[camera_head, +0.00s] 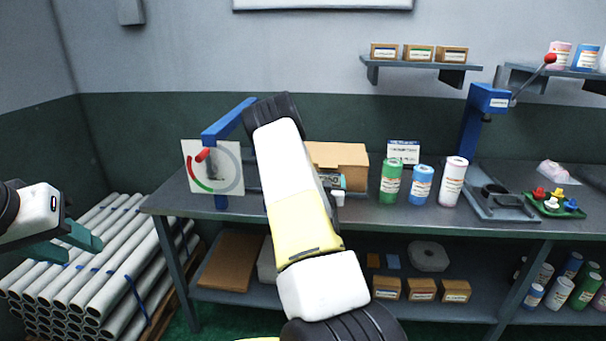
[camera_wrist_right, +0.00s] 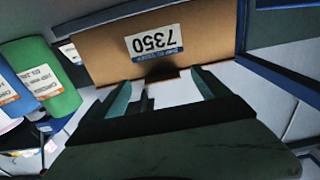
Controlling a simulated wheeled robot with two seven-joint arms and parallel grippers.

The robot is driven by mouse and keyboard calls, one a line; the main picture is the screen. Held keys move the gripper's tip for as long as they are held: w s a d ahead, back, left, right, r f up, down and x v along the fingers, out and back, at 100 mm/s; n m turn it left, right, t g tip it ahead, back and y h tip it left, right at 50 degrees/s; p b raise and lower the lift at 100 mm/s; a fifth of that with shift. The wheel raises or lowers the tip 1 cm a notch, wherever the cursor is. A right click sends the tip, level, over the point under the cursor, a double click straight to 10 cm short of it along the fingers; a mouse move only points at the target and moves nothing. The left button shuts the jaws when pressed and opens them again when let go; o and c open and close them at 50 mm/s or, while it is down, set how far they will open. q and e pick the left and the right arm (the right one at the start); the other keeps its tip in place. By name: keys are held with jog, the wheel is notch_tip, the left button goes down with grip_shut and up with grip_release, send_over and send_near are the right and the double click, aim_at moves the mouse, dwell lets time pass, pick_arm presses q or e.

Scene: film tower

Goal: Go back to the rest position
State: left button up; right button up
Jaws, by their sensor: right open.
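My right arm reaches across the middle of the head view over the workbench (camera_head: 400,217). Its gripper is mostly hidden behind the arm there, with a small part showing in front of a cardboard box (camera_head: 345,155). In the right wrist view my right gripper (camera_wrist_right: 160,82) is open, with nothing between its teal fingers.
Green (camera_head: 391,181), blue (camera_head: 421,185) and white (camera_head: 453,182) canisters stand right of the box. A blue-armed gauge stand (camera_head: 222,130) is left of my right arm. A blue lever press (camera_head: 478,125) stands further right. White tubes (camera_head: 110,260) are stacked left of the bench.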

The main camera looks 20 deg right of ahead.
jog(key=shift+v, duration=1.15)
jog(key=shift+r, duration=0.1)
jog(key=s+a+r+n+g+y, duration=0.1)
jog(key=s+a+r+g+y, duration=0.3)
jog(key=a+r, duration=0.55)
jog(key=s+a+r+g+y, duration=0.1)
jog(key=s+a+r+y, duration=0.5)
jog(key=a, duration=0.6)
jog(key=s+a+r+n+g, duration=0.1)
jog(key=s+a+n, duration=0.1)
jog(key=s, duration=0.5)
jog(key=s+a+r+n+g+y, duration=0.1)
jog(key=s+a+r+n+g, duration=0.1)
jog(key=s+a, duration=0.3)
jog(key=s+a+r+n+g+y, duration=0.1)
jog(key=s+a, duration=0.3)
jog(key=s, duration=0.7)
jog(key=shift+r+n, duration=0.5)
jog(key=shift+r, duration=0.25)
